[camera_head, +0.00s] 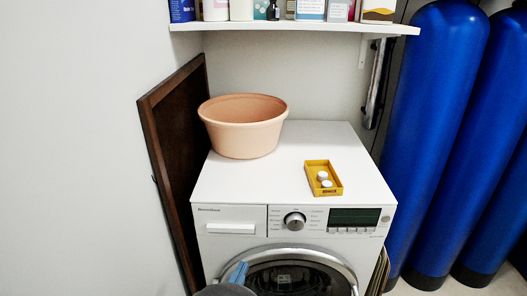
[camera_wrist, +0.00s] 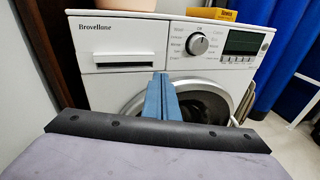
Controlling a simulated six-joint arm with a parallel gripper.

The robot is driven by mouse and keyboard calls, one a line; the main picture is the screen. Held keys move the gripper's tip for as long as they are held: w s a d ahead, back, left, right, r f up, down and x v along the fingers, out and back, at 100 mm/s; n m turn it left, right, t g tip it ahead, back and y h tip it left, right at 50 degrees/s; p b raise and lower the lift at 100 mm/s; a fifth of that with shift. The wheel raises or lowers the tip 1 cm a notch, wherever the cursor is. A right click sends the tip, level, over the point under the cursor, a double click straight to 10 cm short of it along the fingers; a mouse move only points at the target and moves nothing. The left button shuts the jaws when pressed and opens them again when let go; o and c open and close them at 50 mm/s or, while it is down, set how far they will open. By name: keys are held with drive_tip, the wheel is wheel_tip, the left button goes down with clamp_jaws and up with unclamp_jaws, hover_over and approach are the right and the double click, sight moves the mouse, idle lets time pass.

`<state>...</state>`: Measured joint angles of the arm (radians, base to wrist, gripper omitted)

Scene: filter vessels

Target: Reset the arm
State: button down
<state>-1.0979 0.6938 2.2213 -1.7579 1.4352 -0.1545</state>
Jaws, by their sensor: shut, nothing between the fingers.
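My gripper (camera_head: 237,273) shows at the bottom of the head view, in front of the washing machine's door. Its blue fingers are together and empty. In the wrist view my gripper (camera_wrist: 160,84) points at the front of the white washing machine (camera_wrist: 115,42), below its control panel, with the fingers closed against each other. The washing machine (camera_head: 228,178) stands in the middle of the head view, its round door (camera_head: 290,255) partly hidden by my arm. I cannot tell how far the fingertips are from the door.
A peach basin (camera_head: 243,137) and a yellow tray (camera_head: 335,187) with small white items stand on the machine. A shelf (camera_head: 290,26) with bottles hangs above. A brown framed board (camera_head: 172,150) leans at left. Blue tanks (camera_head: 425,120) stand at right.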

drive_tip(key=s+d+f+m+g+h, duration=0.1)
drive_tip(key=s+d+m+g+h, duration=0.2)
drive_tip(key=d, duration=0.4)
drive_tip(key=s+d+m+g+h, duration=0.1)
drive_tip(key=d+m+g, duration=0.35)
drive_tip(key=d, duration=0.25)
drive_tip(key=s+d+f+m+g+h, duration=0.1)
drive_tip(key=s+d+m+g+h, duration=0.15)
drive_tip(key=d+m, duration=0.4)
drive_tip(key=s+d+f+m+g+y, duration=0.4)
drive_tip(key=s+d+m+g+y, duration=0.15)
drive_tip(key=s+m+g, duration=0.35)
drive_tip(key=a+r+m+t+y+p, duration=0.1)
drive_tip(key=r+m+p, duration=0.3)
drive_tip(key=r+p, duration=0.7)
drive_tip(key=s+a+r+m+t+y+p, duration=0.1)
drive_tip(key=a+r+m+y+p, duration=0.2)
drive_tip(key=r+p, duration=0.8)
drive_tip(key=shift+r+m+t+y+p, duration=0.35)
drive_tip(key=shift+r+m+y, duration=0.4)
drive_tip(key=shift+m, duration=0.35)
drive_tip(key=shift+s, duration=0.1)
